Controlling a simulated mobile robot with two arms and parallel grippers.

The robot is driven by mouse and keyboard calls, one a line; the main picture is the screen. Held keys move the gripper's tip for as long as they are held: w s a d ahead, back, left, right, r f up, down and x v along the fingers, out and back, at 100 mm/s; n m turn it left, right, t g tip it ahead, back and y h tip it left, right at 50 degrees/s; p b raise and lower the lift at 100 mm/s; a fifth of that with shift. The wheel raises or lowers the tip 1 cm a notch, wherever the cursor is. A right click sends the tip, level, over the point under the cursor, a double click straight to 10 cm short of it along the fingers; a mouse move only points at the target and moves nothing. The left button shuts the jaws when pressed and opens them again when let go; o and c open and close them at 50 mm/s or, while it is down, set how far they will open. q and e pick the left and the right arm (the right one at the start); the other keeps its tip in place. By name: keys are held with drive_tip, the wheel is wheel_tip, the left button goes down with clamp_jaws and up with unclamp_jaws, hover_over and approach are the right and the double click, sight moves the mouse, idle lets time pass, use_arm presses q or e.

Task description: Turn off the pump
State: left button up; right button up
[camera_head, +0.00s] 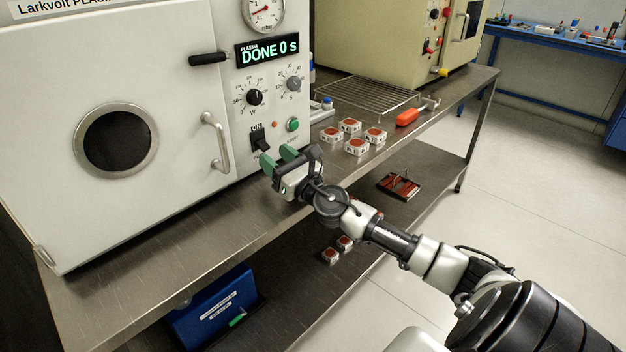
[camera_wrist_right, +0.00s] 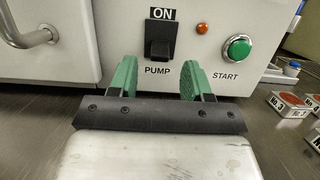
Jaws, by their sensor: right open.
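The plasma machine (camera_head: 190,120) stands on a metal bench, its display (camera_head: 267,50) reading "DONE 0 s". Its black pump switch (camera_head: 260,140) is low on the front panel; in the right wrist view the switch (camera_wrist_right: 160,38) sits between the labels "ON" and "PUMP". My right gripper (camera_head: 277,160) is just in front of the panel, below the switch. In the right wrist view its green fingers (camera_wrist_right: 157,80) are apart and empty, on either side of and below the switch. I cannot tell whether they touch the panel. My left gripper is not in view.
The green start button (camera_head: 292,124) is right of the switch, and the door handle (camera_head: 216,142) is left of it. Several small white-and-red blocks (camera_head: 357,147), a wire rack (camera_head: 367,95) and a red-orange object (camera_head: 407,117) lie to the right on the bench (camera_head: 190,222).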

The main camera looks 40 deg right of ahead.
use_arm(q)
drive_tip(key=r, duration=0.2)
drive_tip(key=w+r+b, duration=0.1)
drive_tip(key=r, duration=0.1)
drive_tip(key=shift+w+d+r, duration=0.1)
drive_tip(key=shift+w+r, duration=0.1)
use_arm(e)
drive_tip(key=s+d, duration=0.1)
drive_tip(key=s, duration=1.2)
drive_tip(key=shift+s+f, duration=0.15)
drive_tip(key=shift+s, duration=0.05)
